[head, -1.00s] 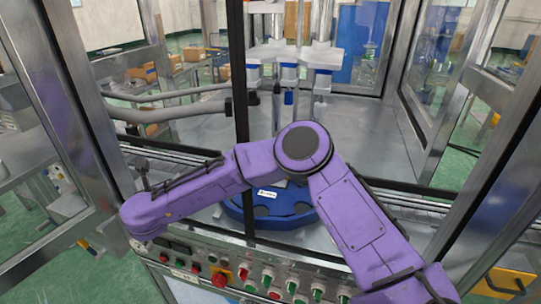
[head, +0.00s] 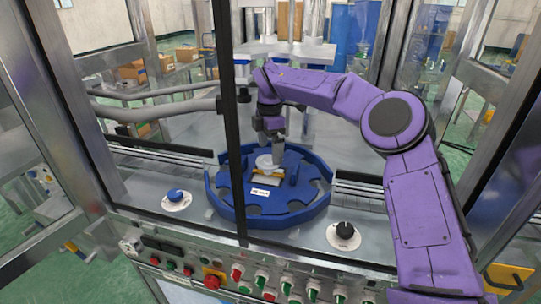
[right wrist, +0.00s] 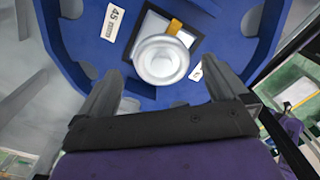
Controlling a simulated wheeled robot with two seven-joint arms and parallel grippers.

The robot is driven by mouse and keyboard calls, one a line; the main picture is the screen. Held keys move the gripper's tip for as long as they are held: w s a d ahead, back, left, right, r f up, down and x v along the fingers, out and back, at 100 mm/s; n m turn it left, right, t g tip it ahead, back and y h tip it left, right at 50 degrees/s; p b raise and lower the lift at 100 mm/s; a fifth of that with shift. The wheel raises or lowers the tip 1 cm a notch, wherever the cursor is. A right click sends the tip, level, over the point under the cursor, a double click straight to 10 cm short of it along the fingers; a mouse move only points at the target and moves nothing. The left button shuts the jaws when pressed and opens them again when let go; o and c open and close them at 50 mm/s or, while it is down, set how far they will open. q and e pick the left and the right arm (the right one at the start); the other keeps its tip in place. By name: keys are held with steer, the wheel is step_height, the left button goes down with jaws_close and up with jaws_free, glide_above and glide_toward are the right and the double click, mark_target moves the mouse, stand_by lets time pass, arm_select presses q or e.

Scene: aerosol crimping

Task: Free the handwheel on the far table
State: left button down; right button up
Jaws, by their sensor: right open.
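A blue notched wheel (head: 230,190) lies flat inside the machine frame, and it fills the upper part of the right wrist view (right wrist: 240,35). I cannot tell if it is the handwheel. A round silver piece (right wrist: 161,60) sits on the wheel, beside or over a dark square plate with a yellow strip (right wrist: 175,26). It is partly hidden by my gripper in the head view. My right gripper (head: 272,140) points down above it. Its fingers (right wrist: 164,80) are apart, one on each side of the silver piece's near edge, with nothing between them gripped. My left gripper is out of view.
A control panel with several buttons and switches (head: 262,278) runs along the front. A blue knob (head: 175,196) and a black knob (head: 344,230) flank the wheel. A dark upright post (head: 228,120) and grey hoses (head: 150,108) stand left of my arm.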

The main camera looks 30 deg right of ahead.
mark_target(269, 160)
step_height(269, 160, down, 2)
steer(key=shift+s+f, duration=0.1)
steer(key=shift+f, duration=0.05)
steer(key=shift+a+f, duration=0.1)
steer(key=shift+f, duration=0.25)
steer(key=c, duration=1)
steer(key=shift+n, duration=0.3)
steer(key=n+p, duration=0.1)
steer(key=n, duration=0.3)
steer(key=shift+r, duration=0.1)
steer(key=shift+w+n+p, duration=0.2)
steer(key=shift+n+p, duration=0.55)
steer(key=shift+n, duration=1.45)
steer(key=o, duration=1)
